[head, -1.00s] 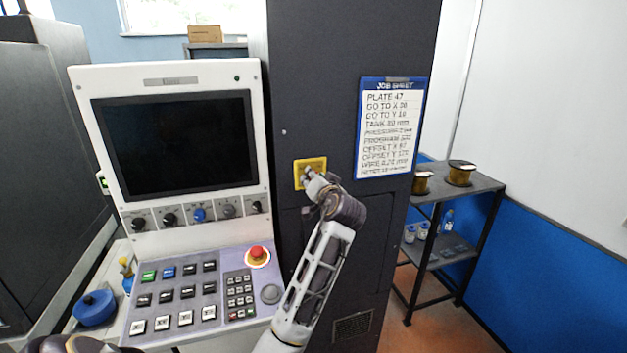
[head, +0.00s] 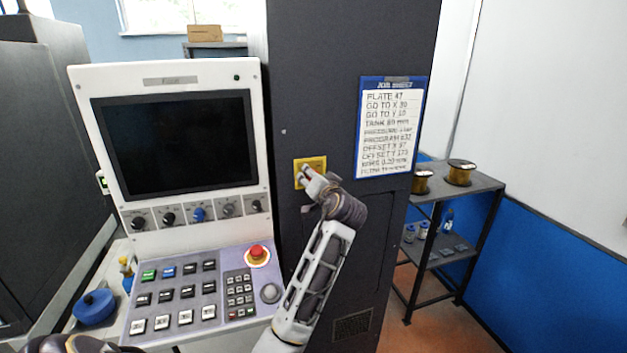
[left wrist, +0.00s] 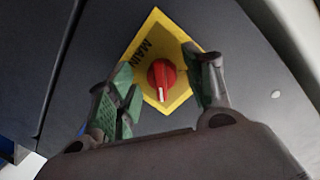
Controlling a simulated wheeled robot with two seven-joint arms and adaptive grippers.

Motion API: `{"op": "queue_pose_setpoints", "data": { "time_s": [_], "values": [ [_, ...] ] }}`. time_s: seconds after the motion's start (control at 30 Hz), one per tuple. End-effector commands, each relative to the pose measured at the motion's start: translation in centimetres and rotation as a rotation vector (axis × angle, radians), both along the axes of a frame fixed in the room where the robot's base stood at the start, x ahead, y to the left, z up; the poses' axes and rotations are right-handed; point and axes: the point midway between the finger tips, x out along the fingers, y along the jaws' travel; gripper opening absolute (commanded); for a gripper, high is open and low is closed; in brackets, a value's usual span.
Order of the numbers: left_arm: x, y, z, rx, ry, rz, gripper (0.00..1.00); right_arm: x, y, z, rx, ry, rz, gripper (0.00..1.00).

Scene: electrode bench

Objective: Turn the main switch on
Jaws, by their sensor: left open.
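The main switch is a red round knob (left wrist: 161,76) with a white mark, on a yellow plate lettered MAIN (left wrist: 177,32). In the left wrist view the plate looks tilted and the white mark points down. In the head view the yellow plate (head: 299,163) is on the dark cabinet front, and the gripper partly hides the knob. My left gripper (head: 308,175) is at the plate. Its green-padded fingers (left wrist: 160,84) are open, one on each side of the knob, with visible gaps in the picture. Whether they touch the plate I cannot tell. My right gripper is not in view.
A control console with a dark screen (head: 178,145), knobs, keys and a red mushroom button (head: 258,253) stands left of the arm. A job sheet (head: 390,128) hangs right of the switch. A shelf rack (head: 478,184) with spools stands at the right.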

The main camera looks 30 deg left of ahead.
Motion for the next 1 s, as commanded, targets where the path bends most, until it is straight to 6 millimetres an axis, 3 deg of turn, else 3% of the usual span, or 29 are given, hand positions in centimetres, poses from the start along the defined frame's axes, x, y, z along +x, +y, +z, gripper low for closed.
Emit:
{"op": "queue_pose_setpoints", "data": {
  "time_s": [0.37, 1.0],
  "values": [
    [-0.8, -1.0, 0.2, 0.001, -0.001, -0.001, 0.51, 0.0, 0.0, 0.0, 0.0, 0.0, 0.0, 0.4],
    [-6.4, -7.6, 1.1, -0.001, 0.001, -0.002, 0.51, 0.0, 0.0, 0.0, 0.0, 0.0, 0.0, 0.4]
  ]
}}
